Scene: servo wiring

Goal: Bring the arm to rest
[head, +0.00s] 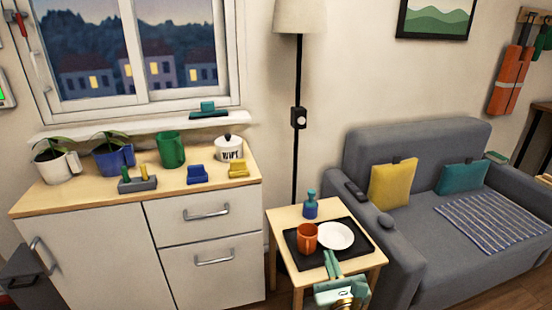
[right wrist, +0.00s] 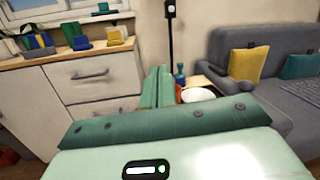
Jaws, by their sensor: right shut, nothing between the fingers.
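My right gripper (head: 331,264) is in the head view, low in the picture, in front of the small side table (head: 370,258). Its teal fingers are shut together with nothing between them. In the right wrist view the closed fingers (right wrist: 158,88) point away toward the wall and lamp pole. In the head view the fingers show just below the white plate (head: 336,235); I cannot tell their height above the table. My left gripper is not in view.
The side table holds a black tray (head: 296,252), an orange cup (head: 307,239) and a blue bottle (head: 310,206). A cabinet (head: 100,240) with pots and mugs stands left. A grey sofa (head: 400,265) is right. A floor lamp pole (head: 297,165) rises behind the table.

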